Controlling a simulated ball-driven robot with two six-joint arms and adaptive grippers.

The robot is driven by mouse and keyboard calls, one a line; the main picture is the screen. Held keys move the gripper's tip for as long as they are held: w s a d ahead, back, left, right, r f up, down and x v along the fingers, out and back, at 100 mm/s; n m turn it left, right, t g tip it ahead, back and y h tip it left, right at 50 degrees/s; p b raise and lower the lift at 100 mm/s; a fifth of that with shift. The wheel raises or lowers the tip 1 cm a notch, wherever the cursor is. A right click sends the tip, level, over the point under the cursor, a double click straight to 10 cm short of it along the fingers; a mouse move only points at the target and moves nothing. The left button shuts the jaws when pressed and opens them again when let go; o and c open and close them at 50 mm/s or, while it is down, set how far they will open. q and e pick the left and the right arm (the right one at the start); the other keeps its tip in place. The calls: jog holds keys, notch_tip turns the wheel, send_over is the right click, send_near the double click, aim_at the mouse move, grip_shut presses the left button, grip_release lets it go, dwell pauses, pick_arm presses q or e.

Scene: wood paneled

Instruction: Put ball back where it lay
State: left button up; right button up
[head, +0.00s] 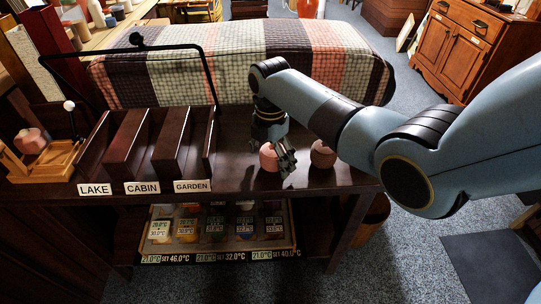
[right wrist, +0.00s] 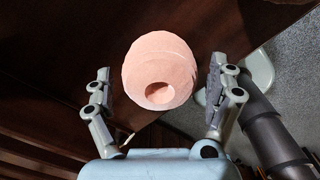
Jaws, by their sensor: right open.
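A pale pink, rounded ball (head: 268,158) with a dark hollow in it sits on the dark wooden table, right of the labelled slots. In the right wrist view the ball (right wrist: 162,70) is between the two spread fingers, with a gap on either side. My right gripper (head: 285,161) is open, low over the table, and partly covers the ball in the head view. A second, browner round piece (head: 322,154) sits just right of it. Another pinkish round piece (head: 32,140) rests on a small wooden stand at the far left. My left gripper is out of view.
Dark slots labelled LAKE (head: 94,189), CABIN (head: 142,187) and GARDEN (head: 192,186) stand left of the ball. A thin black frame (head: 209,75) rises behind them. A plaid-covered bench (head: 230,60) is behind the table. A tray of jars (head: 290,225) sits below.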

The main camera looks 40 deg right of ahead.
aim_at(271, 149)
notch_tip(271, 149, up, 12)
jog(key=shift+r+p, duration=0.15)
jog(key=shift+p, duration=0.9)
